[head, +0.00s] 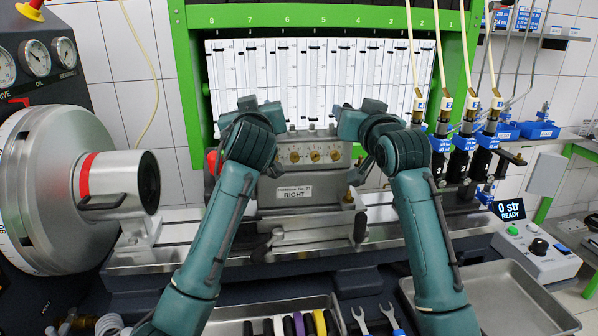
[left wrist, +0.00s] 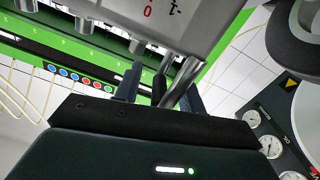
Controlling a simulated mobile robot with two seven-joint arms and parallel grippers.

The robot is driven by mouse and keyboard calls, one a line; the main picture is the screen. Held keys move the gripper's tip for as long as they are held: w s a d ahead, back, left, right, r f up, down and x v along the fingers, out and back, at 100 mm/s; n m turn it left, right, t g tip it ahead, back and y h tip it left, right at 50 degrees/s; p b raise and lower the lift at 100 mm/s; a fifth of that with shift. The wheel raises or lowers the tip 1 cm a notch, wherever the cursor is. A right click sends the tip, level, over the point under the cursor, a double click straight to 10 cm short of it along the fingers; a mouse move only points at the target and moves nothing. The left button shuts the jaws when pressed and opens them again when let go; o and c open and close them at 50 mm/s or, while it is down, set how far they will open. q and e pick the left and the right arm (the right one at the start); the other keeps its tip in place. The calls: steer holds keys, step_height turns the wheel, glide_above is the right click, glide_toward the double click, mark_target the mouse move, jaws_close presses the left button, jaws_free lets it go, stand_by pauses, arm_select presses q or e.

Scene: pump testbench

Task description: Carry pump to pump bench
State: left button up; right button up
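The pump is a grey block (head: 300,190) with a "RIGHT" label and brass round fittings, in the middle of the head view. It stands upright over the pump bench's metal bed (head: 390,243); I cannot tell whether it rests on it. My left gripper (head: 250,106) is at its upper left and my right gripper (head: 358,112) at its upper right. In the left wrist view, the pump (left wrist: 190,22) shows silver cylinders, one lying between the spread fingers of my left gripper (left wrist: 162,90). Contact is unclear. The right fingertips are partly hidden by the wrist.
A green frame (head: 180,80) with glass tubes stands behind. A large drive wheel (head: 50,190) is at left. Black injectors (head: 464,155) with hoses stand at right. A tray of tools (head: 240,318) and an empty metal tray (head: 500,295) lie in front.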

arm_select(q)
steer(key=shift+c, duration=0.2)
jaws_close()
arm_select(e)
jaws_close()
stand_by(0.9)
arm_select(q)
steer(key=shift+r, duration=0.3)
arm_select(e)
steer(key=shift+r, duration=0.3)
